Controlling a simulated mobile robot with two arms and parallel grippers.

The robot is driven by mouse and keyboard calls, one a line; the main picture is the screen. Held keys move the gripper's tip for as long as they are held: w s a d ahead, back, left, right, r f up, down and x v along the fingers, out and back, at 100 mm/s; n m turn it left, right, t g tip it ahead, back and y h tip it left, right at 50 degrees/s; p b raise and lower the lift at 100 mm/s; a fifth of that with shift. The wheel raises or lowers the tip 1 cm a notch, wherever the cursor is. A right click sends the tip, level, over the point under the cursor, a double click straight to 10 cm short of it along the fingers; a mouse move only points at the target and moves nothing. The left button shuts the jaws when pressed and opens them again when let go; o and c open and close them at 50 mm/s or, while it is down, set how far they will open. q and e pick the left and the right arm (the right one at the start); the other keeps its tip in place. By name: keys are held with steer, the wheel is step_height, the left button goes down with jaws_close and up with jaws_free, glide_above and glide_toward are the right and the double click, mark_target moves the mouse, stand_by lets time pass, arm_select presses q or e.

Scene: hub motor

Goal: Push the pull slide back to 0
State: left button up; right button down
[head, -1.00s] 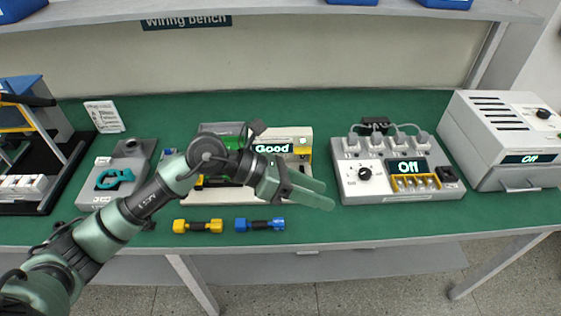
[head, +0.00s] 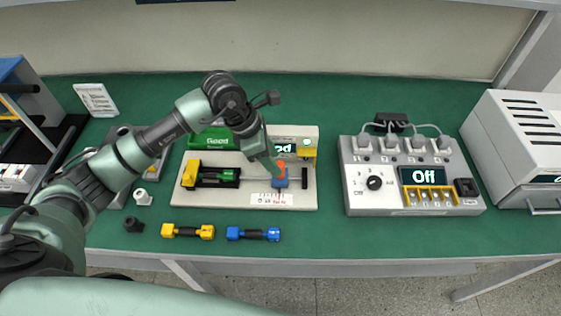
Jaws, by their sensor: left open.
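The pull tester (head: 228,203) is a pale flat unit with a green box reading "Good" and a second display partly hidden behind my gripper. Its pull slide, a blue block (head: 292,184) with an orange-red part, sits toward the right end of the rail, above a printed scale (head: 271,199). A yellow clamp (head: 190,174) and a green-and-black piece are at the rail's left end. My left gripper (head: 275,168) is open and points down at the slide, its fingertips overlapping the orange-red part. I cannot tell whether they touch. My right gripper is not in view.
A yellow connector (head: 188,231) and a blue connector (head: 253,233) lie in front of the tester. A grey unit reading "Off" (head: 415,202) stands to the right, with a white box (head: 500,140) beyond it. Green bench surface is free between tester and grey unit.

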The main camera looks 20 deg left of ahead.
mark_target(278, 163)
arm_select(q)
steer(key=x, duration=0.3)
steer(key=shift+r, duration=0.1)
steer(key=shift+p+x, duration=0.35)
steer(key=shift+x, duration=0.55)
steer(key=shift+w, duration=0.15)
steer(key=c, duration=0.8)
jaws_close()
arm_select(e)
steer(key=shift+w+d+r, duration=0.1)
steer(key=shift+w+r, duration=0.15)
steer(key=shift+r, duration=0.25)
arm_select(q)
steer(key=shift+r, duration=0.15)
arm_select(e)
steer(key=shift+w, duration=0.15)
